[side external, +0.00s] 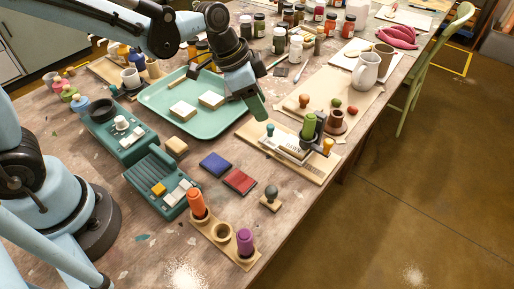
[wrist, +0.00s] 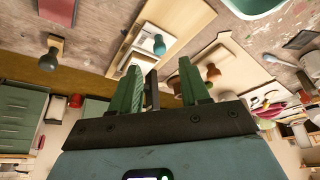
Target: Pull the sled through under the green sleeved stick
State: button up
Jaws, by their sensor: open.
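The green sleeved stick (side external: 309,126) stands upright at the far right part of a pale wooden board (side external: 262,141) in the side view. A low pale sled-like piece with dark stripes (side external: 290,150) lies on the board beside it, partly hidden. A teal knob (side external: 270,129) is at its left end and an orange knob (side external: 328,145) at the right; the teal knob shows in the wrist view (wrist: 158,45). My gripper (side external: 257,108) is open and empty, above and left of the board. Its green fingers show in the wrist view (wrist: 160,85), with a dark upright bar between or behind them; I cannot tell what it is.
A wooden rack (side external: 222,247) holds orange and purple sleeved sticks with an empty middle hole. A dark-knobbed stamp (side external: 270,197), a red block (side external: 240,182) and a blue block (side external: 215,164) lie nearby. A green tray (side external: 160,93) and a white jug (side external: 366,70) stand behind.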

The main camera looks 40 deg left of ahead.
aim_at(270, 126)
jog(key=shift+x, duration=2.95)
jog(key=shift+c, duration=0.4)
grip_shut()
